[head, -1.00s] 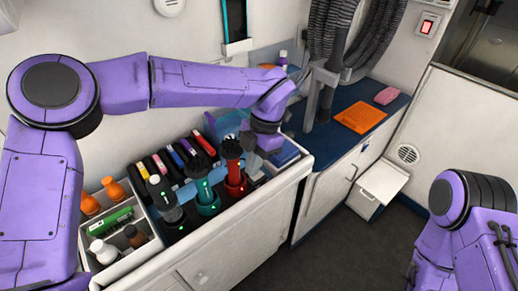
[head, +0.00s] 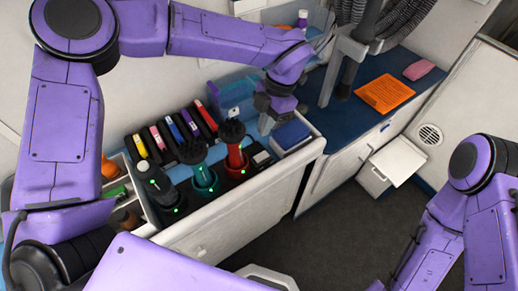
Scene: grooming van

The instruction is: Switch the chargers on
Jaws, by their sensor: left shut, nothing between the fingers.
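Three clippers stand upright in charger stands on the counter: a black one (head: 158,187), a teal one (head: 200,172) and a red one (head: 235,158). Small green lights show at the foot of the black, teal and red stands. My left gripper (head: 266,124) is shut and empty, pointing down behind and to the right of the red clipper. A small white fitting with a dark spot (head: 234,112), perhaps a switch, stands just left of the gripper. My right arm is at the lower right, and its gripper is out of frame.
A row of coloured-label black cases (head: 171,139) lies behind the clippers. A blue box (head: 290,135) sits right of the gripper. An orange mat (head: 385,94) lies on the blue worktop.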

